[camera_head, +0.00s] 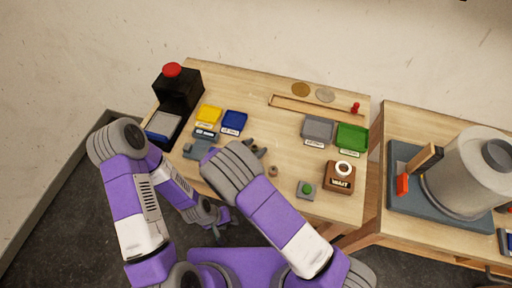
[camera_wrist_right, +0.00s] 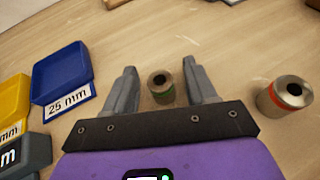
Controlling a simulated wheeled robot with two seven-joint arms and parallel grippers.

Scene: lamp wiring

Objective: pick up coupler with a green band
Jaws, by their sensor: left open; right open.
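The coupler with a green band (camera_wrist_right: 161,86) is a small metal cylinder standing on the wooden table. In the right wrist view it sits between the two fingers of my right gripper (camera_wrist_right: 160,72), which is open, with a gap on each side. In the head view my right gripper (camera_head: 256,150) is over the table, partly hidden by its arm, and I cannot make out the green-banded coupler there. A second coupler with an orange-red band (camera_wrist_right: 285,96) stands to the right; it shows in the head view (camera_head: 273,171). My left gripper (camera_head: 217,215) is open and empty, off the table's front edge.
A blue tray (camera_wrist_right: 66,70) labelled 25 mm and a yellow tray (camera_wrist_right: 12,98) lie left of the right gripper. Grey (camera_head: 317,128) and green (camera_head: 351,138) trays, a brown WAIT box (camera_head: 339,178) and a green button (camera_head: 306,188) stand to the right.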

